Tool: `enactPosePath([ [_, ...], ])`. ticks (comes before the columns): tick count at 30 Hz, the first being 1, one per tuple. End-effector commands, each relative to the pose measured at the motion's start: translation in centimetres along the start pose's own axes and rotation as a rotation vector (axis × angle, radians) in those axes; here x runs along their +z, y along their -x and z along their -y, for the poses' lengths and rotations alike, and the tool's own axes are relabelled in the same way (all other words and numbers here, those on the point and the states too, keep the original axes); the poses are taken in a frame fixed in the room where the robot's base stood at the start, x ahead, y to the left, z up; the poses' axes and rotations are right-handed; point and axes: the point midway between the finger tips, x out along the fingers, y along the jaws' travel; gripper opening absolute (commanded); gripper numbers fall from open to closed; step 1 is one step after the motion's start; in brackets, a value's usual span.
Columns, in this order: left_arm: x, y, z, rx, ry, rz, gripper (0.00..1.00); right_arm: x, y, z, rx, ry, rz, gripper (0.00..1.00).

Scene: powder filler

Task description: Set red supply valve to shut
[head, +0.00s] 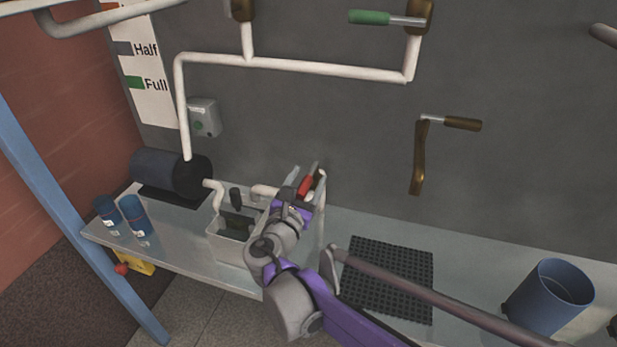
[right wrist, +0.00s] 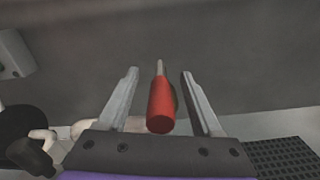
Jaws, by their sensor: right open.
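The red supply valve's handle (head: 305,186) shows beside my right gripper (head: 308,188) at the back of the bench in the head view. In the right wrist view the red handle (right wrist: 161,106) points toward the camera, with its thin metal stem beyond. It lies between the two fingers of my right gripper (right wrist: 160,85). The fingers are apart, with a gap on both sides of the handle. The valve body is mostly hidden behind handle and gripper. My left gripper is not in view.
A green-handled valve (head: 370,17) is on the upper pipe, and a brown crank (head: 421,155) is on the wall. A wall chart (head: 152,95) reads Half and Full.

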Motion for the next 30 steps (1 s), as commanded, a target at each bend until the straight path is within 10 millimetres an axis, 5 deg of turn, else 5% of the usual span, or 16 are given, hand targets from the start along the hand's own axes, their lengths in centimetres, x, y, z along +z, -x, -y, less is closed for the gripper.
enactPosePath([
  [11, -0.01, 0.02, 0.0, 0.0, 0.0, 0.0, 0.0, -0.01, -0.83, 0.04, -0.001, 0.0, 0.0, 0.67],
  [23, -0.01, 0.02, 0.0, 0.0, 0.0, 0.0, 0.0, -0.01, -0.8, 0.04, -0.001, -0.001, 0.0, 0.0],
  [30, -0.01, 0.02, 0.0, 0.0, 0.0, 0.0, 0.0, -0.01, -0.8, 0.04, -0.001, -0.001, -0.001, 0.0],
])
